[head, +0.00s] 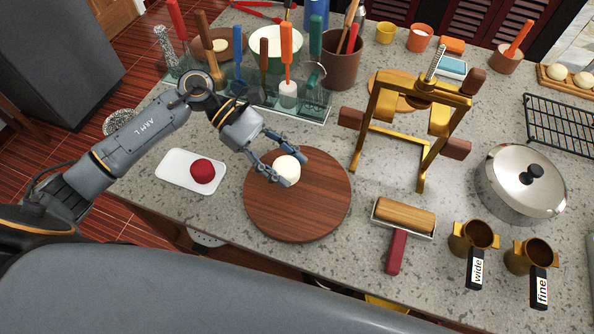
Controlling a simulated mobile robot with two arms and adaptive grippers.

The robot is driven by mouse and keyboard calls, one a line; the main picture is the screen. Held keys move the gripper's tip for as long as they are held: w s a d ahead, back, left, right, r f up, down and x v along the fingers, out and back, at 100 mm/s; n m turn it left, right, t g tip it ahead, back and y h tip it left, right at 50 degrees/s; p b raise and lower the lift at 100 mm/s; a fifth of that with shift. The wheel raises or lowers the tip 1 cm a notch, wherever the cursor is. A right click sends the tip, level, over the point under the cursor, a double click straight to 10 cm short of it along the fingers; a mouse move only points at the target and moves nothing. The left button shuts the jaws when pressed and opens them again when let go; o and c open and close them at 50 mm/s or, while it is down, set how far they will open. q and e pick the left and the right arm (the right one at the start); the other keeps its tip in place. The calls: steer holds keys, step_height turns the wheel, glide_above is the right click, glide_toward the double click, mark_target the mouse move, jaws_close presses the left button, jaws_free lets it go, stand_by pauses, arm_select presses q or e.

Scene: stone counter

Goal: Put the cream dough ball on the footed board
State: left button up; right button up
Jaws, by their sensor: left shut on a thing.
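The cream dough ball (288,168) is between the fingers of my left gripper (281,168), which is shut on it. The gripper and ball are over the upper part of the round, dark brown wooden board (305,212). I cannot tell whether the ball touches the board's surface. The board's feet are hidden from this view. My right gripper is not in view.
A gold-framed press (412,120) stands to the right, with a roller (405,216) in front. Clear racks of upright tools (312,106) stand behind. A lidded pot (521,182) is far right.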

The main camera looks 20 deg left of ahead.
mark_target(296, 179)
arm_select(q)
steer(key=shift+w+d+f, duration=0.15)
steer(key=shift+d+f, duration=0.25)
steer(key=shift+f, duration=0.1)
steer(key=shift+w+d+f, duration=0.15)
steer(key=shift+d+f, duration=0.25)
steer(key=shift+f, duration=0.1)
steer(key=f, duration=0.1)
steer(key=f+p, duration=0.2)
steer(key=shift+w+d, duration=0.1)
steer(key=shift+d, duration=0.15)
steer(key=shift+f, duration=0.3)
steer(key=shift+a+f, duration=0.1)
steer(key=shift+f, duration=0.15)
steer(key=o, duration=1.2)
